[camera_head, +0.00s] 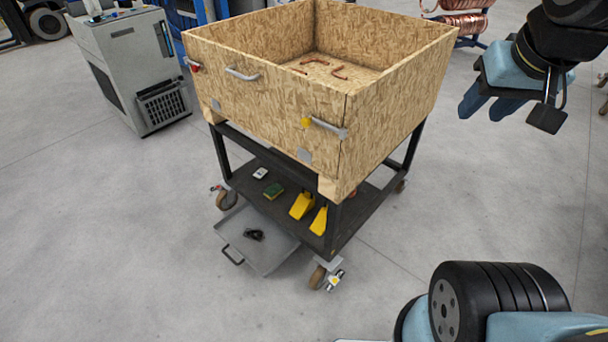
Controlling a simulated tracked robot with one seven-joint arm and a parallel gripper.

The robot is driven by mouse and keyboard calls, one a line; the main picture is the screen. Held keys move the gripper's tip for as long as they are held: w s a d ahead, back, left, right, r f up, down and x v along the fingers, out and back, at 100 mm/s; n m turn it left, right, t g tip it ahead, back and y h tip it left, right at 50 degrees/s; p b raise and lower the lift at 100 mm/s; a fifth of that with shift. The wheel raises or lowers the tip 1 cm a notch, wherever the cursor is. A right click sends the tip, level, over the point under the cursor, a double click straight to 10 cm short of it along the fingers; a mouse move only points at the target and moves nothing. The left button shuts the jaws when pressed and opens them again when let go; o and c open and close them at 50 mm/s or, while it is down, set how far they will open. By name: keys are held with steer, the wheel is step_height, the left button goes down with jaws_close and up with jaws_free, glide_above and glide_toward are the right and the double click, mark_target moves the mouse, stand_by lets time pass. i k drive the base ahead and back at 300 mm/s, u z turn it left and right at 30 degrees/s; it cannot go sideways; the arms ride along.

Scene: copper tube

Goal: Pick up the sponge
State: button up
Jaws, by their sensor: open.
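My gripper (485,107) is at the upper right, with blue fingers pointing down and left. It is open, with nothing visible between its fingers. It is well away from the sponge, to the right of the cart. Nothing covers the sponge in this view.
A chipboard crate (265,100) with copper tube pieces (338,72) tops the cart above the shelf. Black posts frame the shelf. A grey tray (262,258) holding a dark object sits low at the front. A grey cabinet (135,70) stands behind left. The floor right of the cart is clear.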

mark_target(272, 191)
steer(key=u, duration=1)
steer(key=i, duration=0.1)
steer(key=z, duration=2.45)
steer(key=k, duration=2.05)
steer(key=u, duration=1.7)
steer(key=i, duration=1)
steer(key=u, duration=0.1)
